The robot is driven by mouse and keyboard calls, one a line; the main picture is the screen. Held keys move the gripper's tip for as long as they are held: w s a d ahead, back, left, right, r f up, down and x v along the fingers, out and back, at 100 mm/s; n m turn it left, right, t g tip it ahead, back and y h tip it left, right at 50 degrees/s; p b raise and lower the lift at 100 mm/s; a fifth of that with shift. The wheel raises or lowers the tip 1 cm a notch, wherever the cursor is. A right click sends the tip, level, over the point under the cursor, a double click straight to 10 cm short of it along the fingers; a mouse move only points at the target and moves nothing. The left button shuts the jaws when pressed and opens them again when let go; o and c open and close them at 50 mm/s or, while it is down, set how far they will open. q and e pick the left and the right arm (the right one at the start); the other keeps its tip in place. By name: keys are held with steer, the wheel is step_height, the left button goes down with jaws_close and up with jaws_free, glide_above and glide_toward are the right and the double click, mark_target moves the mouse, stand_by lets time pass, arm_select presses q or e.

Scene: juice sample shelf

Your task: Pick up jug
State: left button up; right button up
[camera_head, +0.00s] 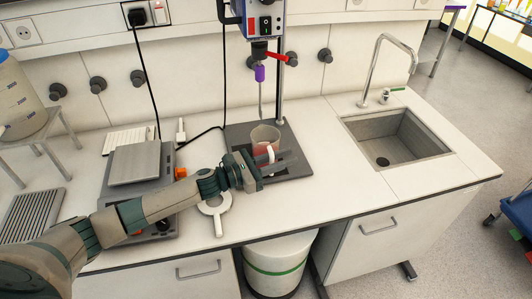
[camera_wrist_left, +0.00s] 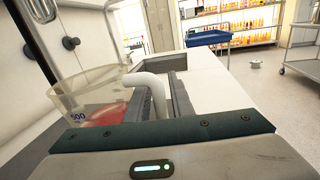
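The jug (camera_head: 264,136) is a clear beaker-like vessel with red liquid low inside and a white handle. It stands upright on the dark base plate of the stirrer stand. In the left wrist view the jug (camera_wrist_left: 85,95) is at the left, with its handle (camera_wrist_left: 154,88) reaching towards my fingers. My left gripper (camera_head: 282,163) is at the near side of the jug, with its fingers pointing right. The fingers are apart, and the handle shows between them in both views. Contact with the handle is not clear. My right gripper is out of view.
The stirrer (camera_head: 266,25) and its shaft rise above the jug. A sink (camera_head: 397,138) with a tap is at the right. A scale-like device (camera_head: 140,163) and a white ring-shaped object (camera_head: 215,210) are at the left. The counter between plate and sink is clear.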

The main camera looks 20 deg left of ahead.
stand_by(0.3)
arm_select(q)
jaws_close()
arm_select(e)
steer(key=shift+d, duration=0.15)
arm_select(q)
steer(key=shift+r, duration=0.25)
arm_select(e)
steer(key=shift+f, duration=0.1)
